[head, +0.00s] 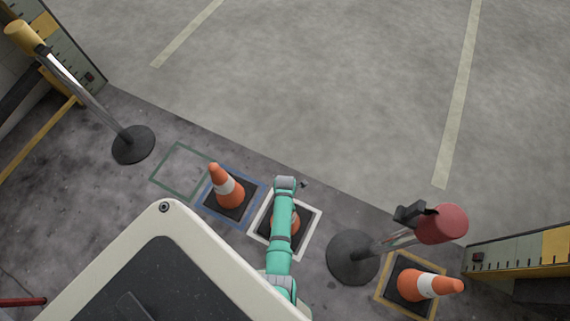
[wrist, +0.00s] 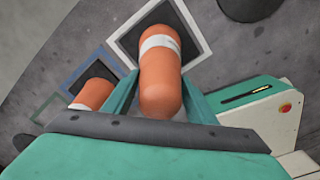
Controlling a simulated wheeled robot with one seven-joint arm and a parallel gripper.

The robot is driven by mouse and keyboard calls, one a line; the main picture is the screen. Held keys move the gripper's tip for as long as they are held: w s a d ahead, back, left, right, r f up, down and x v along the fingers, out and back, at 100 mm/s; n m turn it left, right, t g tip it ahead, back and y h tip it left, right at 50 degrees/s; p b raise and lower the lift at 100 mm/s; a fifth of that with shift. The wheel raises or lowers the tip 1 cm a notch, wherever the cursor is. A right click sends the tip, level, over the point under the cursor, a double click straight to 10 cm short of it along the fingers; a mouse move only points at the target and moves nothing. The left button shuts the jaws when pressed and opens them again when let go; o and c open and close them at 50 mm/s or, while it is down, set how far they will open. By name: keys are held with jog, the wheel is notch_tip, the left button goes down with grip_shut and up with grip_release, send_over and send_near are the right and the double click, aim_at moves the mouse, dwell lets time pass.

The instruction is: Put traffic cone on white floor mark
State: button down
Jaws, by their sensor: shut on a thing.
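An orange traffic cone (head: 294,223) with a white band and black square base stands on the white floor mark (head: 317,224), partly hidden under my arm in the head view. In the wrist view the cone (wrist: 160,65) sits between the two teal fingers of my gripper (wrist: 160,95), which is shut on it near its tip. Its black base appears within the white outline (wrist: 201,33) there and looks flat on the floor; the near part of the base is hidden by the cone and gripper. In the head view my gripper is hidden beneath my arm.
Another cone (head: 227,188) stands on the blue mark (head: 262,186), left of the white one. A green mark (head: 165,161) is empty. A third cone (head: 425,286) is on the yellow mark (head: 383,289). Posts with round bases stand at left (head: 133,145) and right (head: 350,258).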

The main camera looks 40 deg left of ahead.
jog(key=shift+w, duration=0.1)
jog(key=c, duration=0.8)
grip_release()
jog(key=shift+o, duration=0.2)
notch_tip(320, 180, up, 12)
jog(key=shift+r, duration=0.1)
